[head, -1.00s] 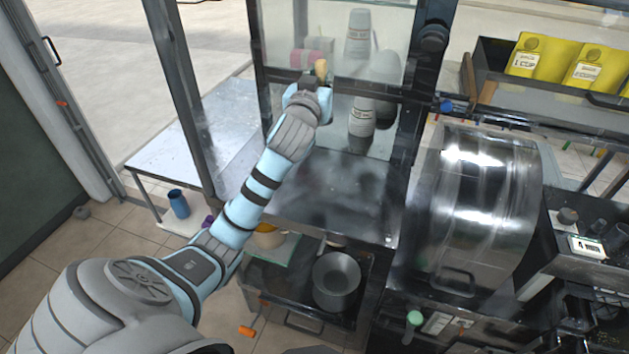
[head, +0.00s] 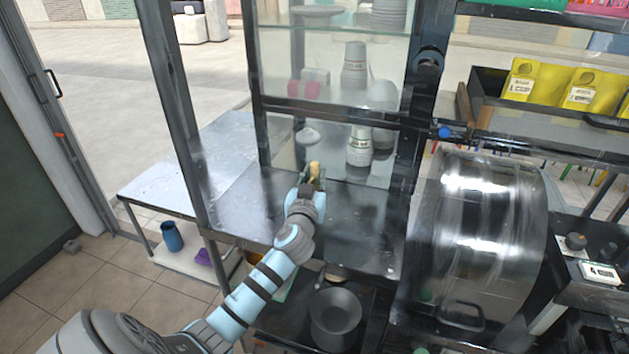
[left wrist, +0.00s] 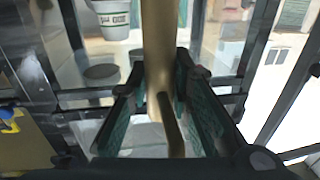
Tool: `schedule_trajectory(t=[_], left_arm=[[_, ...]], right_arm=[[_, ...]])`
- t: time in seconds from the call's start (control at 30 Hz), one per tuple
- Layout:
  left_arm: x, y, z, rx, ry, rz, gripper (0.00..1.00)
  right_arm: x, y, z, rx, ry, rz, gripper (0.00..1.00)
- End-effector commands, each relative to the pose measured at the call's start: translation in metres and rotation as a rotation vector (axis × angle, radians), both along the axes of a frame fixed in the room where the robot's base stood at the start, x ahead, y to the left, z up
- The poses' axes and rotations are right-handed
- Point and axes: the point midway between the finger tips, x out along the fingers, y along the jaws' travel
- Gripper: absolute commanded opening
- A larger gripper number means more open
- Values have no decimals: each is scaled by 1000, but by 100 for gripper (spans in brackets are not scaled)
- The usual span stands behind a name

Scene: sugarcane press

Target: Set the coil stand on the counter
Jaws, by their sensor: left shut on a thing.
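My left gripper (head: 311,178) is shut on a tan, post-like thing (head: 314,168), which I take to be the coil stand. In the left wrist view the coil stand (left wrist: 158,50) is a smooth tan post between the finger pads, with a thinner bent piece beside it. Its far end is cut off there. In the head view the gripper is over the dark, shiny counter (head: 350,225), in front of the glass-fronted cabinet. I cannot tell whether the stand touches the counter. My right gripper is not in view.
A pale cup (head: 360,148) stands behind the counter's far side, at the glass. A large steel drum (head: 475,235) bounds the right. A dark bowl (head: 335,318) sits below the front edge. A steel side table (head: 165,170) is at left. The counter's middle is clear.

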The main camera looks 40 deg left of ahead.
Motion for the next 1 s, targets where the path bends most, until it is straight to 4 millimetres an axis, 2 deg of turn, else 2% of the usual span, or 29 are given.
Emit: schedule_trajectory(t=[0.1,0.13,0.23,0.53,0.63,0.77,1.0], left_arm=[[0,0,2,0,-1,0,0],[0,0,0,-1,3,1,22],[0,0,1,-1,3,1,38],[-1,0,1,-1,3,1,39],[-6,-3,1,0,2,1,39],[-26,-14,0,-1,3,0,39],[-77,-41,0,-2,4,0,39]], right_arm=[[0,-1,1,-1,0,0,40],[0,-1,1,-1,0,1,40],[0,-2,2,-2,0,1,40],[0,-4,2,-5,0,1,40],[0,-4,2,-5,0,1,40],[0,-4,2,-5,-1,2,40],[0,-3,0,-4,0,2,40]])
